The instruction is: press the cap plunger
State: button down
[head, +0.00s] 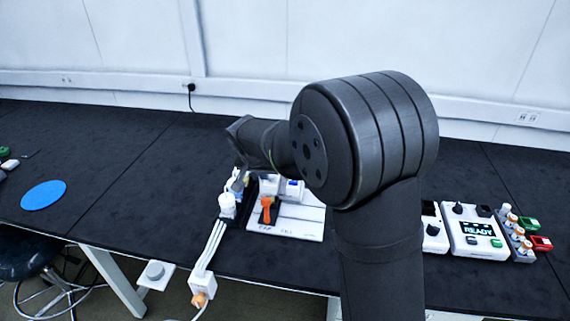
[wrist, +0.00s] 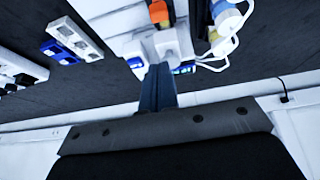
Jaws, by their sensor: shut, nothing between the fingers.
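A white board (head: 300,222) on the black bench carries a small station with an orange part (head: 267,203) on a dark base and white blocks behind it. Faint lettering on its front edge seems to start with "CAP". I cannot tell which part is the cap plunger. My gripper (wrist: 158,72) is shut and empty in the wrist view, with its tips close to the white blocks (wrist: 150,44). The orange part also shows in the wrist view (wrist: 158,12), beyond the tips. I cannot tell whether the tips touch anything. In the head view my arm hides part of this area.
A blue disc (head: 43,195) lies far left. A white device reading "READY" (head: 475,232) and several vials stand right. The bench between disc and board is clear.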

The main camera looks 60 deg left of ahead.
jog(key=shift+s+a+r+t+y, duration=0.1)
jog(key=shift+a+r+t+y, duration=0.1)
jog(key=shift+r+t+y, duration=0.5)
jog(key=shift+s+a+r+t+y, duration=0.1)
jog(key=shift+a+r+t+y, duration=0.15)
jog(key=shift+r, duration=0.8)
jog(key=shift+s+a+r+t+y, duration=0.15)
jog(key=shift+r+t+y, duration=0.4)
jog(key=shift+r, duration=0.35)
jog(key=shift+w+f, duration=0.1)
send_over(271, 177)
jog(key=s, duration=0.1)
notch_tip(271, 177, down, 6)
notch_tip(271, 177, down, 4)
jog(key=shift+a+r, duration=0.1)
jog(key=shift+r, duration=0.05)
jog(key=shift+f, duration=0.45)
jog(key=shift+f, duration=1.1)
